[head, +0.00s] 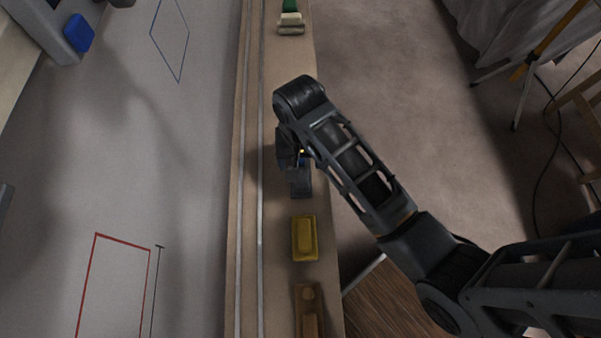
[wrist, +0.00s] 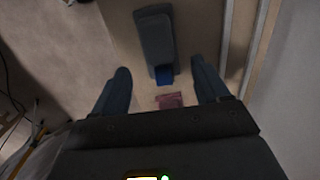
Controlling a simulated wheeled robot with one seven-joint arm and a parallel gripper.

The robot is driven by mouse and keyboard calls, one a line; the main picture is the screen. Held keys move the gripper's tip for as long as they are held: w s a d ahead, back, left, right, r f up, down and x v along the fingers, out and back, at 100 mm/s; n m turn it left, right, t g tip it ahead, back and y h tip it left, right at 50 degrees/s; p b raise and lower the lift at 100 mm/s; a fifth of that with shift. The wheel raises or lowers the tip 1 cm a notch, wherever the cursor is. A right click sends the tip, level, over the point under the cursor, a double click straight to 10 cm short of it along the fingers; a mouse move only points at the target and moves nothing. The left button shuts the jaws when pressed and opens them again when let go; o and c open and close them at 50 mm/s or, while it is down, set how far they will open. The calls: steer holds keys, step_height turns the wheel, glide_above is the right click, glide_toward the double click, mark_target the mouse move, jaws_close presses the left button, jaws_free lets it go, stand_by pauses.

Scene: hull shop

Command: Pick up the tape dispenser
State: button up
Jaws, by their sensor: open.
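A dark grey, elongated object (head: 301,183) with a blue end lies on the narrow wooden ledge, partly hidden by my arm. It looks most like the tape dispenser, but I cannot be sure. My gripper (head: 292,158) is over the ledge, just beyond this object in the head view. In the wrist view the grey object (wrist: 155,36) shows whole, its blue end pointing toward the space between my fingers. My gripper (wrist: 160,68) is open with nothing held. A small pinkish piece (wrist: 170,100) lies between the fingers, nearer the palm.
A yellow block-like item (head: 305,238) and a brown wooden item (head: 309,310) lie nearer on the same ledge (head: 277,225). A green and cream item (head: 290,20) lies at its far end. Metal rails run along its left side. A tripod (head: 519,85) stands right.

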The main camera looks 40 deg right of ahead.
step_height(320, 180, down, 6)
steer(key=shift+s+f, duration=0.1)
stand_by(0.4)
steer(key=c, duration=1.1)
steer(key=shift+r, duration=0.2)
steer(key=shift+r, duration=0.6)
step_height(320, 180, up, 3)
steer(key=s+d+r, duration=0.6)
steer(key=s+d, duration=0.2)
steer(key=shift+d+r, duration=0.15)
steer(key=shift+r, duration=0.15)
